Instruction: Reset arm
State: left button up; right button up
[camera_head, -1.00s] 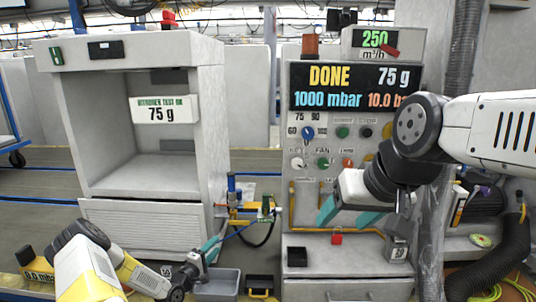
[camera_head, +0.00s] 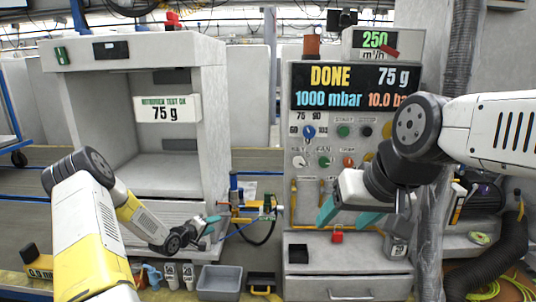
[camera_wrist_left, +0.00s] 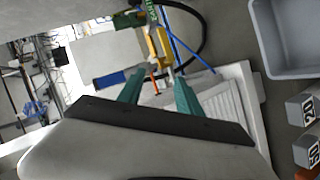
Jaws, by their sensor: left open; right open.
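My left gripper (camera_head: 211,225) is at the end of the yellow and white arm, in front of the lower front of the grey cabinet (camera_head: 215,130). In the left wrist view its two teal fingers (camera_wrist_left: 155,90) are apart with nothing between them. My right gripper (camera_head: 345,212) has teal fingers spread apart and empty. It hangs in front of the control panel (camera_head: 297,215), below its knobs. The panel's display (camera_head: 350,87) reads DONE, 75 g and 1000 mbar; the rest is partly hidden by my right arm.
A grey bin (camera_head: 219,283) stands low at the front, with small grey labelled weights (camera_head: 188,277) left of it. A blue and yellow valve fitting with hoses (camera_head: 250,207) stands between cabinet and panel. A ribbed hose (camera_head: 500,265) lies at the right.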

pick_arm(q)
jog(key=s+r+m+g+y, duration=0.1)
jog(key=s+r+m+y, duration=0.1)
jog(key=s+r, duration=0.5)
jog(key=s+d+r+m+g+y, duration=0.1)
jog(key=s+r+m+g+y, duration=0.15)
jog(key=r, duration=0.85)
jog(key=s+r+m+y, duration=0.1)
jog(key=s+r, duration=0.4)
jog(key=r, duration=0.4)
jog(key=s+d+r+m+g, duration=0.1)
jog(key=s+d+r, duration=0.1)
jog(key=s, duration=0.7)
jog(key=s+d+r+m+g+h, duration=0.1)
jog(key=s+d+r, duration=0.1)
jog(key=s, duration=0.7)
jog(key=s+d+r+m+g, duration=0.1)
jog(key=s+d, duration=0.1)
jog(key=s, duration=0.7)
jog(key=shift+s+d+r+h, duration=0.2)
jog(key=shift+d+r+h, duration=0.15)
jog(key=shift+r, duration=0.05)
